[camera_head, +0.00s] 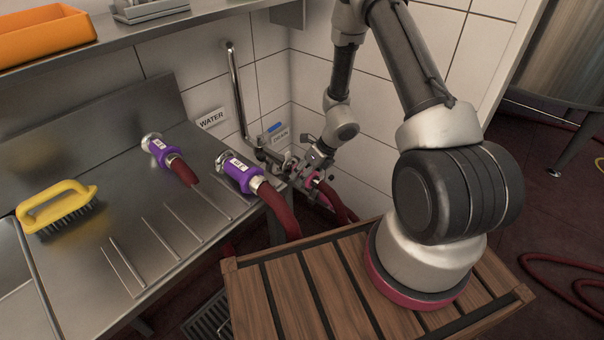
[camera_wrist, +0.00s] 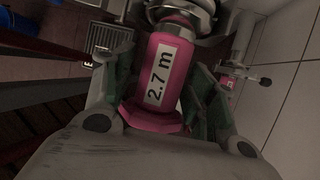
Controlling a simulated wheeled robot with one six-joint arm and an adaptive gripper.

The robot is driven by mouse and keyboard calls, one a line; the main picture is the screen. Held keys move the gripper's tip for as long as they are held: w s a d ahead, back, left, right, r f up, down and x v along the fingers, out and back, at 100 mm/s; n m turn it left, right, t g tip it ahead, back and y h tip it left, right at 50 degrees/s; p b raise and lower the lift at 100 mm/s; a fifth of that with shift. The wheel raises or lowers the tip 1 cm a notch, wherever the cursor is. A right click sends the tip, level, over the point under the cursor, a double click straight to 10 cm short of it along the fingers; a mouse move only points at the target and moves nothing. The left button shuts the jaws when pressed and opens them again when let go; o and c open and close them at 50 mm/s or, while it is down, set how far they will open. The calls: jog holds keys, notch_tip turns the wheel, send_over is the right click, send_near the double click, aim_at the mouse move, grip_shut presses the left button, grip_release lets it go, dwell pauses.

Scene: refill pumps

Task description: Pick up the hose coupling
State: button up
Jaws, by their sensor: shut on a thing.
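A pink hose coupling (camera_wrist: 145,92) with a white "2.7 m" label sits between the fingers of my gripper (camera_wrist: 166,88) in the wrist view. The fingers close on it from both sides. Its silver metal end (camera_wrist: 190,15) points to the top of that view. In the head view my gripper (camera_head: 311,168) is low at the wall corner, past the counter's right end. The pink coupling (camera_head: 317,181) shows there only in part, with a dark red hose (camera_head: 337,206) hanging close by. I cannot tell whether its metal end is joined to a fitting.
Two purple couplings (camera_head: 160,150) (camera_head: 238,172) with red hoses lie on the steel counter (camera_head: 110,215), along with a yellow brush (camera_head: 57,208). A bent metal pipe (camera_head: 236,95) runs down the wall between WATER (camera_head: 211,118) and DRAIN (camera_head: 280,134) signs. A slatted wooden top (camera_head: 300,290) is in front.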

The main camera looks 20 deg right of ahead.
jog(key=shift+r, duration=0.25)
jog(key=shift+c, duration=1.4)
notch_tip(320, 180, up, 18)
jog(key=shift+f, duration=0.25)
grip_shut()
